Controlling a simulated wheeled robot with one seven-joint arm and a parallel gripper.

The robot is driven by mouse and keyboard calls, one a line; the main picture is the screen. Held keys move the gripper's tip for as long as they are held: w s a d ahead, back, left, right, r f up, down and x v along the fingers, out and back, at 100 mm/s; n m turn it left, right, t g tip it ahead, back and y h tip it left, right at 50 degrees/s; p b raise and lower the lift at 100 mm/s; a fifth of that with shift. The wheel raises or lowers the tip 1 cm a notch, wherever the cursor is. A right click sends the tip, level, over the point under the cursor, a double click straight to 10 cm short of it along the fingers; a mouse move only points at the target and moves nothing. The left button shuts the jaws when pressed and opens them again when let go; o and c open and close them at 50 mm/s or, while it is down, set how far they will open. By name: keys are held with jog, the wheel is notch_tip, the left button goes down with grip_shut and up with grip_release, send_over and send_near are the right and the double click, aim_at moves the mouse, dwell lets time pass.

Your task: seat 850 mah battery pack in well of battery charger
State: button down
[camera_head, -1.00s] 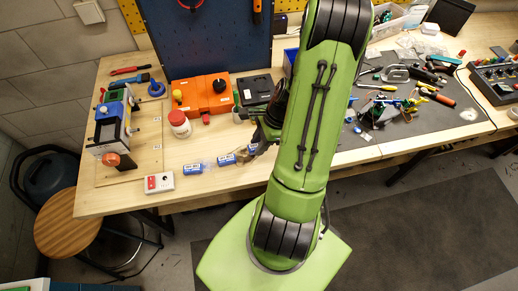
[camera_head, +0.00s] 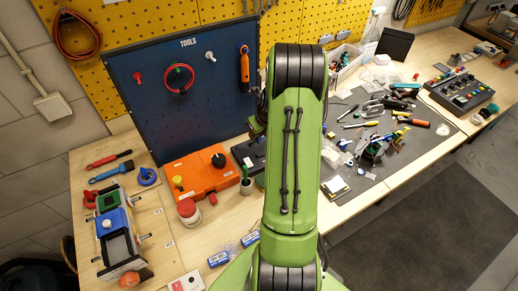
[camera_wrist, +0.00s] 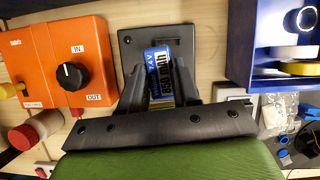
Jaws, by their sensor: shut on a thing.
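The blue 850 mAh battery pack (camera_wrist: 160,72), with a white band and dark lettering, is between the fingers of my gripper (camera_wrist: 160,92) in the wrist view. My gripper is shut on it. The dark battery charger (camera_wrist: 131,52) lies beyond the pack, which overlaps it in this view. The well is hidden, and I cannot tell whether the pack touches the charger. In the head view the charger (camera_head: 243,153) shows partly beside my arm. My arm covers the pack there.
An orange box with a black knob (camera_head: 198,176) stands left of the charger. A red-lidded jar (camera_head: 188,211) and a small cup (camera_head: 247,186) stand in front. Two other blue packs (camera_head: 218,259) (camera_head: 250,239) lie near the front edge. A blue tool panel (camera_head: 150,110) rises behind.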

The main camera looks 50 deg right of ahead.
aim_at(259, 138)
jog(key=shift+w+d+r+m, duration=0.1)
jog(key=shift+w+d+m, duration=0.25)
jog(key=shift+d+m, duration=0.1)
jog(key=shift+d, duration=0.15)
jog(key=shift+s+f+b, duration=0.25)
jog(key=shift+f+b, duration=0.3)
jog(key=shift+f, duration=0.05)
notch_tip(259, 138, down, 3)
jog(key=shift+w+f+b, duration=0.1)
jog(key=shift+w+b, duration=0.05)
jog(key=shift+b, duration=1)
jog(key=shift+f, duration=0.25)
jog(key=shift+f+b, duration=0.55)
jog(key=shift+b, duration=0.1)
jog(key=shift+f, duration=0.15)
jog(key=shift+f+b, duration=0.55)
